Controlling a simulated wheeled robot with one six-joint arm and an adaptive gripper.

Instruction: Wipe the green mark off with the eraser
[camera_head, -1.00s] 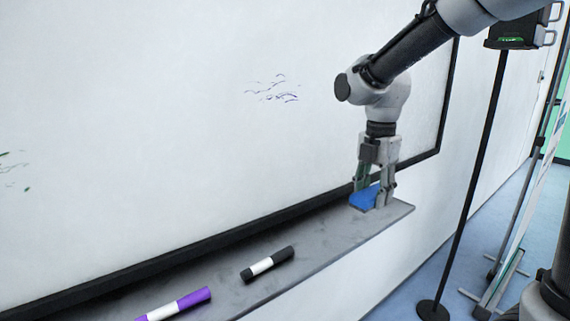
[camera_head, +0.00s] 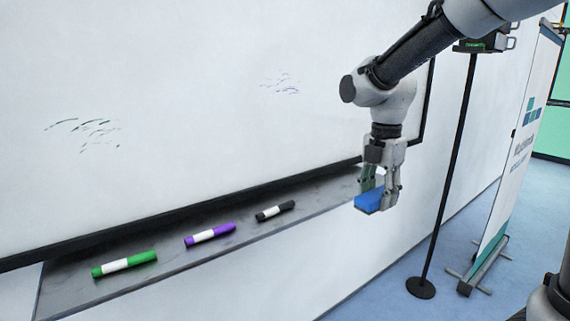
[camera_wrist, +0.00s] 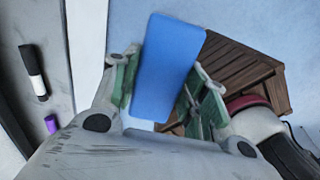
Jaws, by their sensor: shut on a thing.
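My gripper (camera_head: 379,188) is shut on the blue eraser (camera_head: 368,202). It holds the eraser in front of the right end of the tray, apart from the board. In the wrist view the eraser (camera_wrist: 167,66) sits between the two fingers, with floor below it. The green mark (camera_head: 88,130) is a cluster of short dark green strokes on the left part of the whiteboard (camera_head: 190,60).
The grey tray (camera_head: 68,285) under the board holds a green marker (camera_head: 124,264), a purple marker (camera_head: 210,235) and a black marker (camera_head: 275,211). A black pole stand (camera_head: 452,170) and a banner (camera_head: 515,130) stand at right. The wrist view shows a wooden slatted item (camera_wrist: 235,70).

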